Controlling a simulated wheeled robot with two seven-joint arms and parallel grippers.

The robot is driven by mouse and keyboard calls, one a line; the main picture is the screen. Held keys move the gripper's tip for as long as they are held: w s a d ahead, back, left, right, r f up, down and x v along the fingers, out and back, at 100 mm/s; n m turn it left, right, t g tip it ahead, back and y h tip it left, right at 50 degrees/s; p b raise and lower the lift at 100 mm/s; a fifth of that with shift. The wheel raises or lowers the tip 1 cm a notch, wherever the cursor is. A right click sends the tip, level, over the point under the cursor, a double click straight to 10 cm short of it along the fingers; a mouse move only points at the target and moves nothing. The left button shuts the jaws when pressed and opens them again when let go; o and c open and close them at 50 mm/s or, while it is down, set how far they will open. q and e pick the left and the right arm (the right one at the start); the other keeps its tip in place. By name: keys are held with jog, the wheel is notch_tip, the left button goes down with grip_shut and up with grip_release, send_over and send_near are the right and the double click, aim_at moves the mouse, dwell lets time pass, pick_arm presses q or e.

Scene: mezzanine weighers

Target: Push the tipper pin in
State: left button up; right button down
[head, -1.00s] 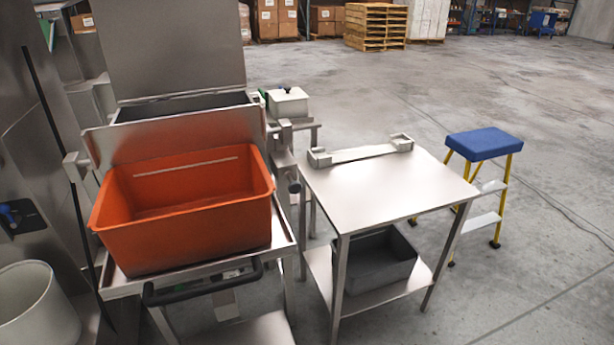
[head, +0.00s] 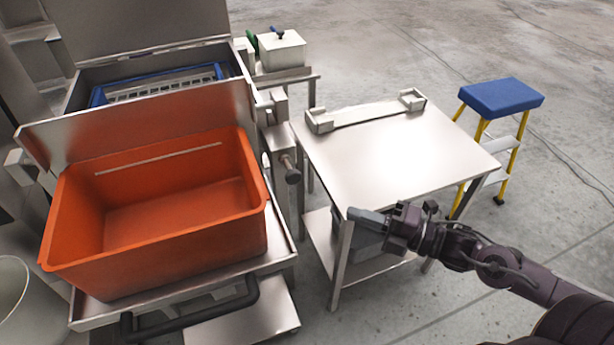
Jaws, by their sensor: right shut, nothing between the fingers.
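A dark round knob on a short metal shaft (head: 291,172) sticks out from the right side of the steel tipper frame and looks like the tipper pin. How deep it sits cannot be told. The orange tub (head: 160,210) rests on the tipper's tray, just left of it. My right gripper (head: 362,216) is shut and empty. It shows over the front edge of the steel table, to the right of and lower in the picture than the knob, apart from it. My left gripper is out of view.
The steel table (head: 395,155) stands right of the tipper, with a bracketed bar at its back and a grey bin below. A black handle bar (head: 190,318) crosses the tipper's front. A blue-topped step stool (head: 502,97) stands far right.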

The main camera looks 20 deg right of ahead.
send_near(290, 181)
jog(key=w+a, duration=0.2)
jog(key=a, duration=0.2)
jog(key=shift+w+a+p, duration=0.2)
jog(key=shift+w+p, duration=0.4)
jog(key=shift+w, duration=0.35)
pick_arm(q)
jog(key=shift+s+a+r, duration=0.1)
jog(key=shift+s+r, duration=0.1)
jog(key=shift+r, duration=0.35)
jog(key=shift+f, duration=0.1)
